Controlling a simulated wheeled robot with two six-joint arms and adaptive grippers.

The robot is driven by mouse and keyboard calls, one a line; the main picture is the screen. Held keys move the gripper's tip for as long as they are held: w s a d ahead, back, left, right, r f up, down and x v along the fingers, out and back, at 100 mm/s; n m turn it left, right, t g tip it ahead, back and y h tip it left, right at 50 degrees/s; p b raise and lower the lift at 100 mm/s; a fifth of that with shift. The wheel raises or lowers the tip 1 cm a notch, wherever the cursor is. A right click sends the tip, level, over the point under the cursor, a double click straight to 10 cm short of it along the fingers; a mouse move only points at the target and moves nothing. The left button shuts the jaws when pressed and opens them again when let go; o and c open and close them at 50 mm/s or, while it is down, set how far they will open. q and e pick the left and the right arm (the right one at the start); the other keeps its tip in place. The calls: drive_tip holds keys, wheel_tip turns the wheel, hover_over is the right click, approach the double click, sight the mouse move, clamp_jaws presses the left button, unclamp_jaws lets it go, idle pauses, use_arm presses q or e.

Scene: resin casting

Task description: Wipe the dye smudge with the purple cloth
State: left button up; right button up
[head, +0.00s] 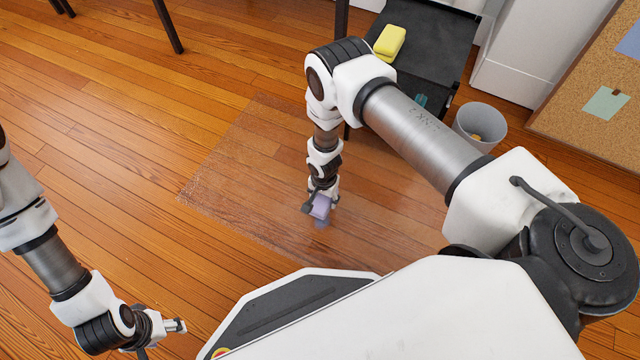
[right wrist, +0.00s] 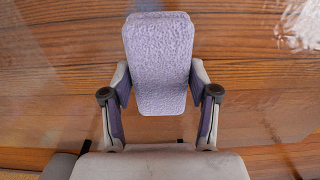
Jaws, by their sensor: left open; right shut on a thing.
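The purple cloth (head: 320,206) is a pale purple, textured pad held between the fingertips of my right gripper (head: 321,203), low over a clear sheet on the floor. In the right wrist view the cloth (right wrist: 158,60) sits between the two fingers (right wrist: 158,88) and sticks out beyond them. A small bluish-purple patch (head: 322,224) shows just below the cloth; I cannot tell whether it is the dye smudge or part of the cloth. No separate smudge shows in the right wrist view. My left gripper (head: 166,338) is open and empty at the lower left.
The clear sheet (head: 235,200) lies on the wooden floor. A black low surface (head: 440,45) at the back holds a yellow sponge (head: 389,42) and a small teal thing (head: 420,100). A grey bin (head: 480,120) and a corkboard (head: 580,75) stand at right. The left floor is clear.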

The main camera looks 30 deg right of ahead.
drive_tip(key=shift+r+p, duration=1.25)
drive_tip(key=shift+r, duration=0.65)
